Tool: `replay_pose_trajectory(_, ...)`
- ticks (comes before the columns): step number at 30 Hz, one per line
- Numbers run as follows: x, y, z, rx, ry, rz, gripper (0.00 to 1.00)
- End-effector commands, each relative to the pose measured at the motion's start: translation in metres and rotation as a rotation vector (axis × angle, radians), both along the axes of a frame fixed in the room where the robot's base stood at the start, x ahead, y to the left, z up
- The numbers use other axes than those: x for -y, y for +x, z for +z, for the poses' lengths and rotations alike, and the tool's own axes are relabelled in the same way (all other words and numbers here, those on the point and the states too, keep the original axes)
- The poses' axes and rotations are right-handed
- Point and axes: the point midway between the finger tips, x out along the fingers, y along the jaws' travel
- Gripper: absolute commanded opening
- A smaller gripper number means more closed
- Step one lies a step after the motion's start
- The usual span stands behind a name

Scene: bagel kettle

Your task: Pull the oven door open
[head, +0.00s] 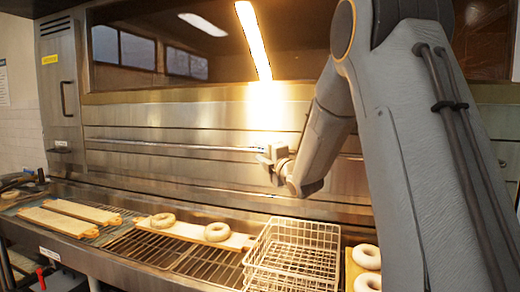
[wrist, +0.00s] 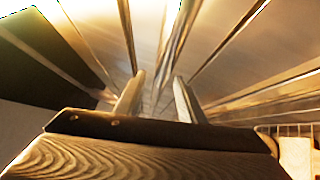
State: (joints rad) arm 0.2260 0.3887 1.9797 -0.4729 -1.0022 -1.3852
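The oven has a wide steel front with a dark window (head: 150,50) above it. A long thin horizontal handle bar (head: 180,146) runs across the steel door front (head: 190,115). My gripper (head: 268,158) is at the right end of the visible stretch of bar, close to the door. In the wrist view the two fingers (wrist: 157,98) stand apart, with a gap and streaky steel between and beyond them. I cannot tell whether the bar lies between the fingers or touches one. The door looks shut. My arm hides part of its right side.
Below the door is a ledge with wire racks (head: 145,247). Boards with bagels (head: 217,232) lie on it. A wire basket (head: 295,250) stands below my gripper, also at the wrist view's right edge (wrist: 290,128). More bagels (head: 366,257) lie right of it.

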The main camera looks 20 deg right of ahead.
Motion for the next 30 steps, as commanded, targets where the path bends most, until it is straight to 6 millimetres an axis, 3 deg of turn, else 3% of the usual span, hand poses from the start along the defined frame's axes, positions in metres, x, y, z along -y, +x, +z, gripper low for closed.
replay_pose_trajectory(5,-0.001,0.014,0.002,-0.001,0.001,-0.002,0.36)
replay_pose_trajectory(14,0.0,0.016,0.002,-0.001,0.002,-0.005,0.36)
replay_pose_trajectory(20,0.0,0.016,0.002,-0.002,0.001,-0.005,0.02)
replay_pose_trajectory(30,-0.007,0.016,0.008,0.001,0.002,0.004,0.0)
